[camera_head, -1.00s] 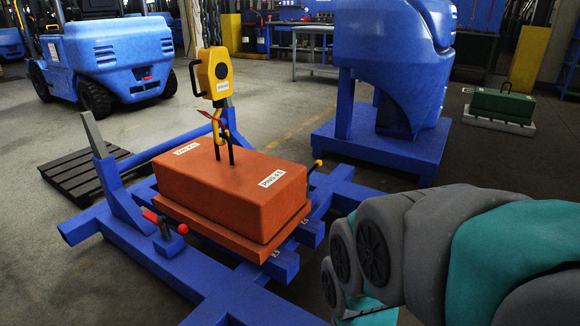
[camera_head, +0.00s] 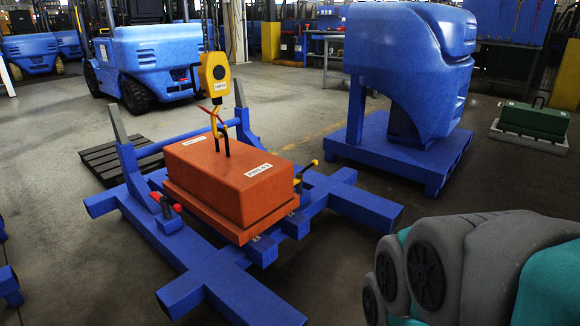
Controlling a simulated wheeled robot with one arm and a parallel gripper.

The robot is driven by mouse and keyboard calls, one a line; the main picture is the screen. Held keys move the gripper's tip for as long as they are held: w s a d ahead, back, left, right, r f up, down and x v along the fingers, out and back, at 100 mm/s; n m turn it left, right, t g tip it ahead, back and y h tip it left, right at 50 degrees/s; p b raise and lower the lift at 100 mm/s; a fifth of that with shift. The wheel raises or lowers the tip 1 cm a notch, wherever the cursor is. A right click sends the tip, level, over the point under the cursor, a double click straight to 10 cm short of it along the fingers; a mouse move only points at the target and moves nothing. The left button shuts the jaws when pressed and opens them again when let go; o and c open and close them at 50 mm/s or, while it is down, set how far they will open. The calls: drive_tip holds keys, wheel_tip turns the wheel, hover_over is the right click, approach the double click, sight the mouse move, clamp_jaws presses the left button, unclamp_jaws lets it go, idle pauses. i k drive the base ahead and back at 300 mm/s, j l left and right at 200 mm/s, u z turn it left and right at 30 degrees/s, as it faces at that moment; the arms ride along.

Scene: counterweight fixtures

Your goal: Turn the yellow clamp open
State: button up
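The yellow clamp (camera_head: 306,173) is a small lever with a yellow knob. It sits on the blue frame (camera_head: 205,300) at the right side of the orange block (camera_head: 222,178). Its lever slants up to the right; I cannot tell from here whether it is open or shut. A second clamp with a red handle (camera_head: 166,206) sits on the frame at the block's left front. My arm shows at the lower right, apart from the clamp. My gripper is not in view.
A yellow hoist hook unit (camera_head: 214,78) hangs over the block at its lifting handle. A blue counterweight (camera_head: 405,60) stands on a blue pallet behind right. A green block (camera_head: 532,121) lies farther right. A forklift (camera_head: 150,62) and dark pallet (camera_head: 105,160) are behind left. Floor right of the frame is clear.

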sight(298, 181)
drive_tip(key=i+l, duration=0.3)
drive_tip(key=l, duration=0.15)
drive_tip(key=i+l, duration=0.3)
drive_tip(key=l, duration=0.15)
drive_tip(key=i+l, duration=0.3)
drive_tip(key=i+l+z, duration=0.2)
drive_tip(key=i, duration=0.95)
drive_tip(key=i+j, duration=0.3)
drive_tip(key=j, duration=0.2)
drive_tip(key=i+j, duration=0.35)
drive_tip(key=j+z, duration=0.05)
drive_tip(key=j, duration=0.05)
